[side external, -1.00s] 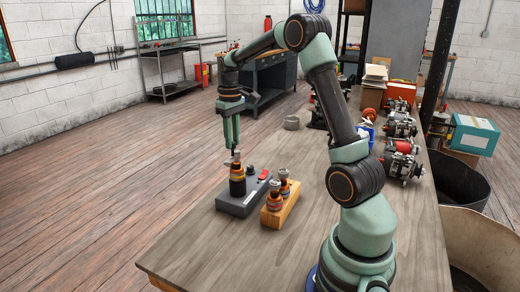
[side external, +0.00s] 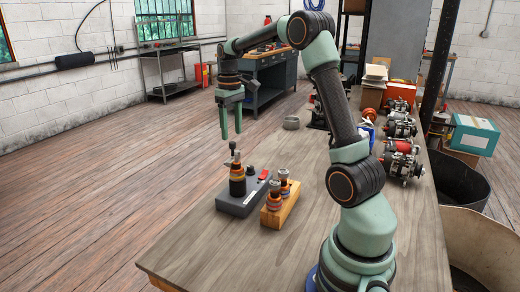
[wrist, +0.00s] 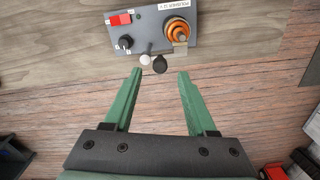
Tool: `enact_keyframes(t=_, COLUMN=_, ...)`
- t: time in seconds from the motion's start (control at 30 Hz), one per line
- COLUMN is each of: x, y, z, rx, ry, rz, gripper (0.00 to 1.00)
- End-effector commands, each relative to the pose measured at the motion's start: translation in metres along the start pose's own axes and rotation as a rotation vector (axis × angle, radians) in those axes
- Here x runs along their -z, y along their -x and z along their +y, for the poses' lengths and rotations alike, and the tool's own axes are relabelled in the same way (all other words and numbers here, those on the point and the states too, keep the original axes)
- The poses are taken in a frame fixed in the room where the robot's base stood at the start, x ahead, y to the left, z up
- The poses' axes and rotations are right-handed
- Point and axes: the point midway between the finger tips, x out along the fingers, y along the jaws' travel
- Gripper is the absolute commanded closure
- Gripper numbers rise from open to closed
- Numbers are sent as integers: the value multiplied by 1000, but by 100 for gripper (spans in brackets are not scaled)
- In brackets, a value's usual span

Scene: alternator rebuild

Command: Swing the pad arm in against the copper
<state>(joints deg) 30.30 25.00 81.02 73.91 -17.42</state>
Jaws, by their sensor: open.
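The grey polisher box (side external: 240,203) stands on the bench, with an upright part banded in copper and dark rings (side external: 237,182). The copper part (wrist: 177,29) also shows in the wrist view. A small tan piece (wrist: 180,48), perhaps the pad, sits at its lower edge; I cannot tell whether they touch. A black ball knob (wrist: 160,64) and a white ball (wrist: 145,61) stick out from the box's near edge. My gripper (side external: 231,136) is open and empty above the box. In the wrist view, its fingertips (wrist: 160,73) frame the black knob from below, apart from it.
The box carries a red switch (wrist: 121,19) and a black dial (wrist: 125,43). A wooden block (side external: 281,208) with two copper-ringed parts (side external: 274,195) stands close on the right. Several alternators (side external: 401,160) line the right side. The front of the bench (side external: 210,255) is clear.

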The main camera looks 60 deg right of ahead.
Motion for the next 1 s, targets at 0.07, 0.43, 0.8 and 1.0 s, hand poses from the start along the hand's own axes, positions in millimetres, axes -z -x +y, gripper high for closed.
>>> enact_keyframes(t=0.07, x=1, y=19, z=0, rx=-2, ry=0, rz=6, gripper=43)
enact_keyframes(t=0.43, x=1, y=80, z=0, rx=-1, ry=0, rz=4, gripper=43)
enact_keyframes(t=0.8, x=0, y=90, z=0, rx=0, ry=0, rz=1, gripper=43)
enact_keyframes(t=1.0, x=-1, y=92, z=-6, rx=-3, ry=6, rz=11, gripper=43)
